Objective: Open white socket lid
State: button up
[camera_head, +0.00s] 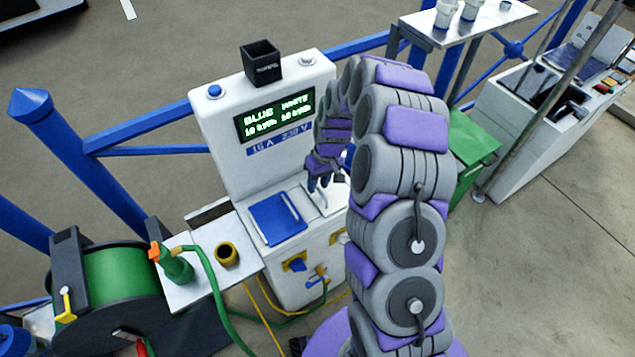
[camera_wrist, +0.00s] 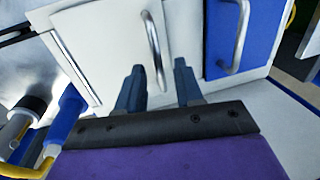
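The white socket lid (camera_wrist: 95,40) is flat and looks shut, with a curved metal handle (camera_wrist: 152,45) along its right side. In the head view the white lid (camera_head: 333,199) is largely hidden by my arm. My gripper (camera_wrist: 159,67) is open, its two dark fingers apart. In the wrist view the handle's near end appears between the fingers; I cannot tell whether they touch it. In the head view my gripper (camera_head: 322,182) is just above the white lid. The blue socket lid (camera_head: 275,218) beside it is shut, with its own metal handle (camera_wrist: 240,40).
The white pedestal (camera_head: 222,130) has a lit display (camera_head: 273,116) and a black box (camera_head: 261,60) on top. A side shelf holds a green hose nozzle (camera_head: 175,265) and a yellow cup (camera_head: 228,254). A hose reel (camera_head: 120,275) stands left. A green bin (camera_head: 475,150) stands right.

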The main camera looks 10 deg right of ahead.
jog(key=shift+d, duration=0.4)
jog(key=shift+c, duration=0.3)
jog(key=shift+a, duration=0.45)
jog(key=c, duration=0.5)
jog(key=shift+c, duration=0.5)
jog(key=shift+d, duration=0.1)
grip_shut()
